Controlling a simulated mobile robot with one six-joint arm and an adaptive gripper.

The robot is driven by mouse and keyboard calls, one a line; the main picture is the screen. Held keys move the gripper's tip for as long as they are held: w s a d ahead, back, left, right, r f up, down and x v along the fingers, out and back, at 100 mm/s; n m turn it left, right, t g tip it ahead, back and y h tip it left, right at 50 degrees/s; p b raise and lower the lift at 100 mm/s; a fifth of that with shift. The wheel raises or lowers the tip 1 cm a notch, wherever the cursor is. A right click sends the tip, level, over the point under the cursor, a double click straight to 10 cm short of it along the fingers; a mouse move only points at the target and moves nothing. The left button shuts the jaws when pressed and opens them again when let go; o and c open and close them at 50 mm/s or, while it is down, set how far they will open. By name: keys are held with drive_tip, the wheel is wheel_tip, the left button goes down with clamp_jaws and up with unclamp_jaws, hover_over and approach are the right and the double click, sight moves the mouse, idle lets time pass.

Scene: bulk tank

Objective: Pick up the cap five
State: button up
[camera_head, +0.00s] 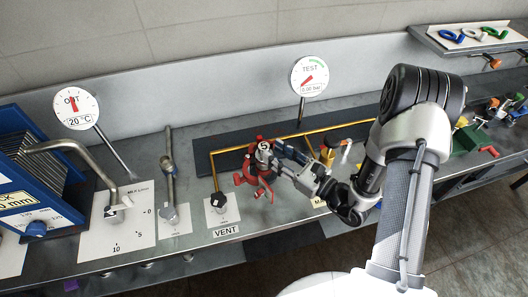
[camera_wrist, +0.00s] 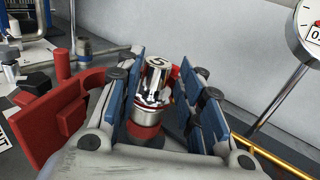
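Cap five is a small silver cylinder with a black 5 on its top; it shows in the head view (camera_head: 264,146) and in the wrist view (camera_wrist: 157,70). It stands upright on a red and silver fitting (camera_wrist: 145,128) on the bench. My gripper (camera_head: 280,157) reaches in from the right in the head view. In the wrist view its blue-padded fingers (camera_wrist: 161,80) stand on either side of the cap. A gap shows between the cap and the right pad; contact on the left is unclear. The cap's lower part is partly hidden.
A red clamp (camera_wrist: 62,115) stands close to the fingers on the left. A yellow pipe (camera_head: 235,149) runs behind. The TEST gauge (camera_head: 310,76) stands on a post behind the cap. A VENT stub (camera_head: 218,200) is at the front left.

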sight(269, 150)
drive_tip(key=b+x, duration=0.1)
drive_tip(key=x, duration=0.4)
drive_tip(key=shift+a+f, duration=0.1)
drive_tip(key=shift+f, duration=0.05)
drive_tip(key=shift+c, duration=0.3)
clamp_jaws()
